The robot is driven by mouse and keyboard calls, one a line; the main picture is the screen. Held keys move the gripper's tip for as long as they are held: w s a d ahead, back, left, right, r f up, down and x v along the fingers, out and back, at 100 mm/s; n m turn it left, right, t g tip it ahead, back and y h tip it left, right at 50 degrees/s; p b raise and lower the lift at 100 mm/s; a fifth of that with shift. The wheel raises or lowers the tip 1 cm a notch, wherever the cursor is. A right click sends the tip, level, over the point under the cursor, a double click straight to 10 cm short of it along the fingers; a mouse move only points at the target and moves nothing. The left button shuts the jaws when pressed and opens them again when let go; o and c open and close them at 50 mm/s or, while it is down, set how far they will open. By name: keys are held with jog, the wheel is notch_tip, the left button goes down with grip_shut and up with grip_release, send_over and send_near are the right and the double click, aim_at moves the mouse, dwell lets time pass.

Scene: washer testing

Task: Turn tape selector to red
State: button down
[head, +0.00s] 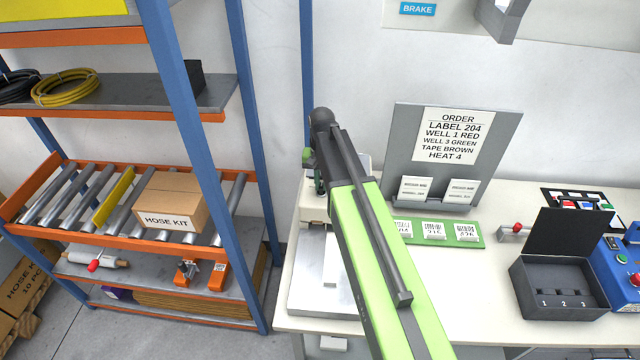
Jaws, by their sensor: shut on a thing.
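My gripper (318,180) is only partly seen at the far end of my green arm, over the beige machine (314,207) at the table's left back corner. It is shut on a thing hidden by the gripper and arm. I cannot make out the tape selector, its colours or its setting. An order sheet (452,136) on a grey stand reads LABEL 204, WELL 1 RED, WELL 3 GREEN, TAPE BROWN, HEAT 4.
My arm crosses the white table (470,290). A green label strip (436,231), an open black box (562,286) with numbered wells and a blue device (618,262) stand right. A blue-and-orange shelf rack (180,90) with a hose kit box (171,203) stands close left.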

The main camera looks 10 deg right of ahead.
jog(key=shift+a, duration=0.2)
jog(key=shift+d, duration=0.15)
jog(key=m, duration=0.3)
jog(key=shift+m, duration=0.4)
jog(key=m, duration=0.4)
jog(key=shift+m, duration=0.4)
